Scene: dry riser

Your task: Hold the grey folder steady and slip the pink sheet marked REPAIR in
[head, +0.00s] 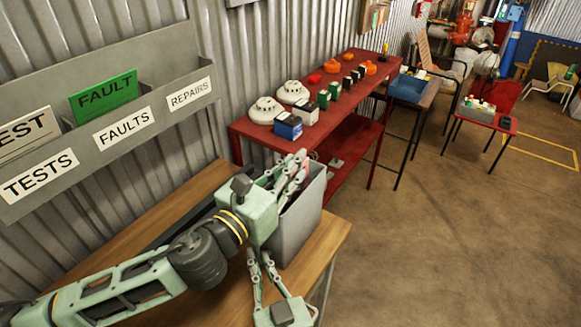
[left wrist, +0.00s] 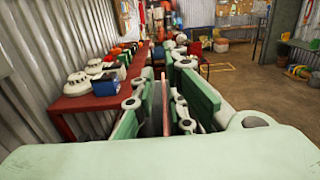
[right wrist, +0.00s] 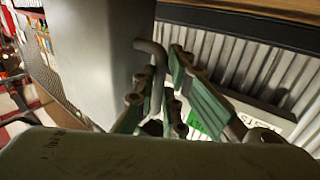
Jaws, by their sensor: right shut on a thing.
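The grey folder (head: 301,225) stands upright on the wooden bench, open at the top. My right gripper (head: 262,258) is at its near side; in the right wrist view its fingers (right wrist: 160,95) are shut on a grey hooked handle (right wrist: 152,50) by the folder's wall (right wrist: 98,55). My left gripper (head: 292,168) is over the folder's top opening. In the left wrist view its fingers (left wrist: 163,108) stand apart. A thin pinkish edge (left wrist: 165,105) shows between them, perhaps the pink sheet seen edge-on. The REPAIR mark is not visible.
A grey wall rack (head: 60,95) has pockets labelled TESTS, FAULTS and REPAIRS. A green FAULT sheet (head: 104,95) stands in it; the REPAIRS pocket shows no sheet. A red table (head: 250,130) with detectors and small boxes stands behind the bench (head: 195,190). Floor at right is clear.

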